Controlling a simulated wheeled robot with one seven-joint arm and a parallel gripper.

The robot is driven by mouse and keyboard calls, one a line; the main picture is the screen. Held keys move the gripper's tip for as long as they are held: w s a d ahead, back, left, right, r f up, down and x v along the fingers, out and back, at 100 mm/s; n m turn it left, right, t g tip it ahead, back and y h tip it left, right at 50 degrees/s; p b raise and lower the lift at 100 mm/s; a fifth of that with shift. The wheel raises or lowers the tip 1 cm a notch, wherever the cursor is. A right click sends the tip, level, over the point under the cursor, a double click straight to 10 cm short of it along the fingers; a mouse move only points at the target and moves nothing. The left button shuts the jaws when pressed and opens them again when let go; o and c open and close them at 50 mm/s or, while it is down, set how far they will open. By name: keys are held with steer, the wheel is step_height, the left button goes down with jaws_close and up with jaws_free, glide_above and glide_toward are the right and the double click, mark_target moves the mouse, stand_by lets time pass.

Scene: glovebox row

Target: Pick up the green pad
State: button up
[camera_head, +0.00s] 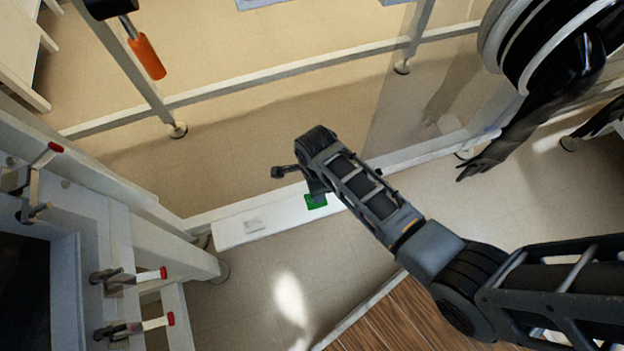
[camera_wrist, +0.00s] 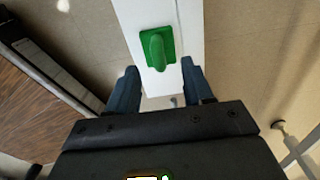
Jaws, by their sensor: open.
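The green pad (camera_head: 316,202) lies on a long narrow white ledge (camera_head: 268,219), partly hidden by the end of my arm in the head view. In the wrist view the green pad (camera_wrist: 157,47) is a square plate with a raised rounded grip on top. My gripper (camera_wrist: 160,80) is open, with one dark blue finger on each side of the white ledge in the picture. The pad appears just beyond the fingertips, between their lines. Nothing is between the fingers. In the head view my gripper (camera_head: 310,190) is over the pad, its fingers mostly hidden.
A glovebox front with red-tipped clamps (camera_head: 150,274) stands at left. A black glove (camera_head: 500,145) hangs at upper right. An orange-handled tool (camera_head: 147,55) is at upper left.

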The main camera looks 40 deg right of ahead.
mark_target(311, 205)
step_height(311, 205, down, 5)
steer(key=b, duration=0.3)
steer(key=shift+s+f, duration=0.15)
steer(key=shift+f, duration=0.05)
jaws_close()
